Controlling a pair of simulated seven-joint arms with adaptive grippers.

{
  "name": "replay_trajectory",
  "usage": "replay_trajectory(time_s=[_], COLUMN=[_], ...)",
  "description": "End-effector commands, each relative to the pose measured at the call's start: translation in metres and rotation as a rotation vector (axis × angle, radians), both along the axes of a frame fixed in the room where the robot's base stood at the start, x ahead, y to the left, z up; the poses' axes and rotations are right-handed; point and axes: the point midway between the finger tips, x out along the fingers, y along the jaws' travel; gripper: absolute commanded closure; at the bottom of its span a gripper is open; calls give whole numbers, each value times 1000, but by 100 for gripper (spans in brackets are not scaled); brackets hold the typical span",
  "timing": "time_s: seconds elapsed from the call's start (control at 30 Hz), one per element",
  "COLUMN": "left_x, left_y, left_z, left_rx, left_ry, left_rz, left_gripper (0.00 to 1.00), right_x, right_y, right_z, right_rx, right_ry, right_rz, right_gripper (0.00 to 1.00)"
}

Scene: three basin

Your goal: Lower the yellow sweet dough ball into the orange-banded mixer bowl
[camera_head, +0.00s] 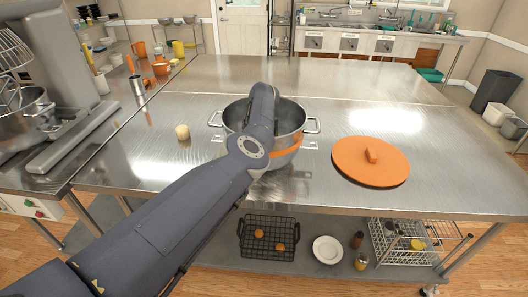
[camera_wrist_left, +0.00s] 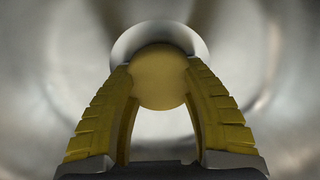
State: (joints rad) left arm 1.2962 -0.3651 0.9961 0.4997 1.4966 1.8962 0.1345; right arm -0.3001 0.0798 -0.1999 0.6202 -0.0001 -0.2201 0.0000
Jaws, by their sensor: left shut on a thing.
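The mixer bowl (camera_head: 288,146) stands on the steel table, with an orange band round its side and handles at its rim. My left arm reaches over it, its wrist pointing down into the bowl and hiding part of the rim. In the left wrist view my left gripper (camera_wrist_left: 160,75) has its yellow ridged fingers closed on the yellow dough ball (camera_wrist_left: 161,88). Blurred shiny metal of the bowl's inside surrounds them. The gap between ball and bowl floor cannot be judged. In the head view the ball and fingers are hidden. My right gripper is not in view.
An orange round lid (camera_head: 358,170) lies right of the bowl. A grey stand mixer (camera_head: 75,75) fills the far left. The table behind the bowl is clear.

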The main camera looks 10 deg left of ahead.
Motion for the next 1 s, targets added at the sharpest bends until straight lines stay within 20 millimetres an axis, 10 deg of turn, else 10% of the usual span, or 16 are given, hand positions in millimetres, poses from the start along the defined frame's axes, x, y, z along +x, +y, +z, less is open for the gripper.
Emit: replay_trajectory(time_s=[0.3,0.33,0.5,1.0], left_x=[0,0,0,1], left_y=[0,0,0,0], left_z=[-1,-1,-1,18], left_rx=[0,0,0,1], left_ry=[0,0,0,-2], left_rz=[0,0,0,1], left_gripper=[89,55,35,33], right_x=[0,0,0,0], right_y=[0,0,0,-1], right_z=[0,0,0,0], right_rx=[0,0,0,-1], right_ry=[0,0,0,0], right_rz=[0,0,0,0], right_gripper=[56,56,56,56])
